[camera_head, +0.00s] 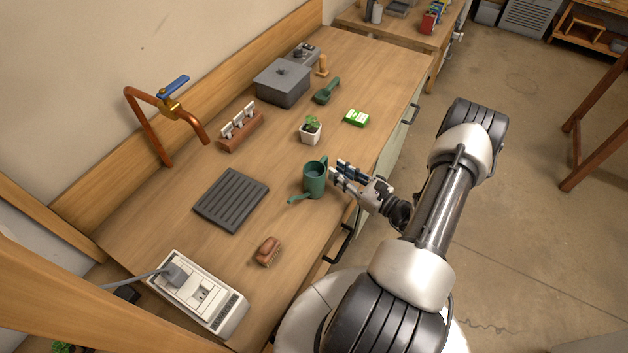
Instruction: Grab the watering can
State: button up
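The green watering can (314,181) stands upright on the wooden counter near its front edge. Its spout points to the lower left. My gripper (337,177) is just to the right of the can, at about the height of its body, with its fingers pointing at it. The fingers look spread apart, with nothing seen between them. The fingertips are very close to the can; I cannot tell whether they touch it.
A potted plant (311,130) and a green-and-white packet (356,118) stand behind the can. A dark ribbed mat (231,200) lies to its left, and a brown brush (267,251) is nearer. A copper faucet (170,110), grey box (282,84) and power strip (198,293) are farther off.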

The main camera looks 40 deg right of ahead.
aim_at(327, 165)
jog(key=w, duration=0.2)
jog(key=w+a+b, duration=0.1)
jog(key=w, duration=0.2)
jog(key=shift+w+a, duration=0.2)
jog(key=shift+w, duration=0.1)
grip_shut()
dwell(0.4)
